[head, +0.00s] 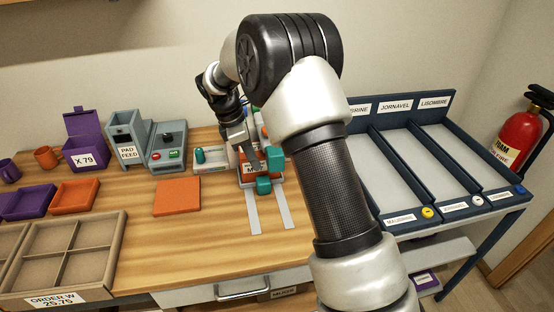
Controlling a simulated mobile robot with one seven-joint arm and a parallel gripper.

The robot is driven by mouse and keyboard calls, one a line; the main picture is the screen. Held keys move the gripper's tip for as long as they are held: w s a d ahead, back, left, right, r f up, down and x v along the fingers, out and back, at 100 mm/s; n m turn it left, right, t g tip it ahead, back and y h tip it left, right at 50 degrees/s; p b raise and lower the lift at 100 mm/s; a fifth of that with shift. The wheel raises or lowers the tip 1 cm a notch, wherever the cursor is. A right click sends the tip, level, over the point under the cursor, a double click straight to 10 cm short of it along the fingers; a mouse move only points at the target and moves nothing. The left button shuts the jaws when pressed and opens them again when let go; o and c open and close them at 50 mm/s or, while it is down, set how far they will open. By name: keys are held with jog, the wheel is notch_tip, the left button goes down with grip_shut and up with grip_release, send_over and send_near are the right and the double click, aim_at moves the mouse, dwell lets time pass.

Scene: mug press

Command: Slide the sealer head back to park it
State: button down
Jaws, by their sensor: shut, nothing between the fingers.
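The sealer unit stands near the middle of the table, with an orange-red body and a partly hidden white label (257,170). A teal block (264,186) is at its front and another teal block (274,158) is higher at its right. I cannot tell which part is the sliding head. Two pale grey rails (284,215) run from the unit towards the table's front edge. My gripper (252,165) is shut and empty, pointing down at the unit's upper left. I cannot tell whether it touches the unit. My arm hides part of the unit's back and right.
Left of the unit are a teal-handled tray (211,157), a grey pad feed machine (128,135) and an orange mat (177,196). A divided order box (65,250) is at front left. A dark-blue sorting rack (440,150) stands at right.

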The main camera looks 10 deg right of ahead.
jog(key=shift+d+p, duration=1.4)
jog(key=shift+d, duration=5.9)
jog(key=p+v, duration=0.8)
jog(key=v, duration=0.1)
jog(key=shift+a+r, duration=0.25)
